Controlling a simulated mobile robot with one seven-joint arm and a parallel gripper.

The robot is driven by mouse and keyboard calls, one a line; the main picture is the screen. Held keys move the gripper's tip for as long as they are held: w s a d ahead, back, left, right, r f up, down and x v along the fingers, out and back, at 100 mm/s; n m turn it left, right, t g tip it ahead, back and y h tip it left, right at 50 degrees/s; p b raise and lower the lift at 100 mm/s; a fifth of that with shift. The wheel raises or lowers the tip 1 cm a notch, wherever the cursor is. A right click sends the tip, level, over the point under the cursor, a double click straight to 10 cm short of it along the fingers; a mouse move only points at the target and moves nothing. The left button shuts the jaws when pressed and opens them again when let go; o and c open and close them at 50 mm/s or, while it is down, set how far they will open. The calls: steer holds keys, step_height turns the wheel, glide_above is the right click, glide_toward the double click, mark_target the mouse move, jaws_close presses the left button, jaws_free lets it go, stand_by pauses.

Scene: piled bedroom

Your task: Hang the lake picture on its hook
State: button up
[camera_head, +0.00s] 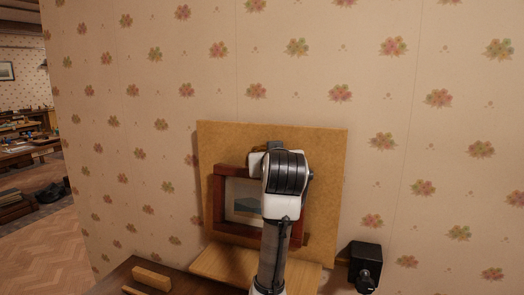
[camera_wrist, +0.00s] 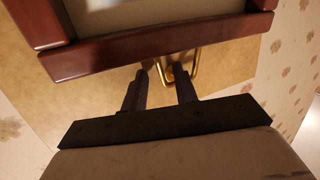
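The lake picture (camera_head: 244,198) has a red-brown frame and stands upright, slightly tilted, against a tan board (camera_head: 325,150) on the wall. My arm covers its right part. In the wrist view one rail of the frame (camera_wrist: 160,47) crosses the top. My gripper (camera_wrist: 161,74) is beside that rail, its two dark fingers apart with a gap between them. A brass loop (camera_wrist: 195,66) shows at the right finger, near the rail, against the board. I cannot tell whether the loop touches the finger, or how it joins the frame or a hook. In the head view my fingers are hidden.
A light wooden ledge (camera_head: 215,263) lies below the board. A brown surface with wooden blocks (camera_head: 152,278) is at lower left. A black box-shaped object (camera_head: 365,262) is at lower right. Flowered wall surrounds the board; open floor (camera_head: 45,245) lies far left.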

steer(key=shift+a+f, duration=0.1)
steer(key=shift+a, duration=0.05)
steer(key=shift+s, duration=0.3)
steer(key=v, duration=1.3)
steer(key=shift+r, duration=0.3)
steer(key=shift+s, duration=0.1)
steer(key=shift+s, duration=0.1)
